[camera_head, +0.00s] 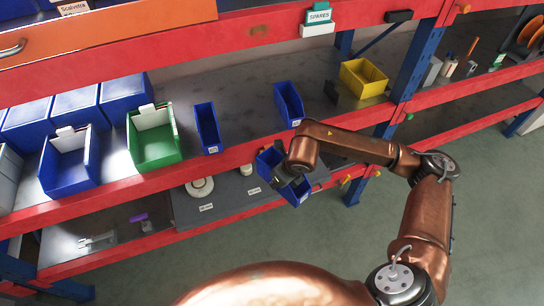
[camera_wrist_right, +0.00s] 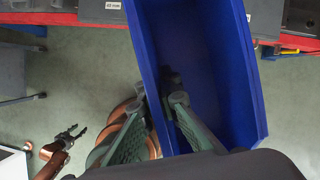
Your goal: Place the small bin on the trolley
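A small blue bin (camera_head: 296,194) hangs in front of the shelf edge, tilted, in the head view. My right gripper (camera_head: 284,178) covers part of it. In the right wrist view the bin (camera_wrist_right: 215,65) fills the middle, and my right gripper (camera_wrist_right: 157,102) has one finger inside and one outside its left wall, closed on that wall. My left gripper (camera_wrist_right: 76,133) shows small at the lower left of the right wrist view, its fingers apart and empty. I cannot identify the trolley for certain; a pale flat-topped thing (camera_wrist_right: 12,163) is cut off at the lower left there.
On the red-edged shelf stand two narrow blue bins (camera_head: 207,128) (camera_head: 289,104), a green bin (camera_head: 152,138), a yellow bin (camera_head: 363,79) and larger blue bins (camera_head: 70,163). A lower shelf (camera_head: 240,205) runs below. The grey floor (camera_head: 480,215) at right is clear.

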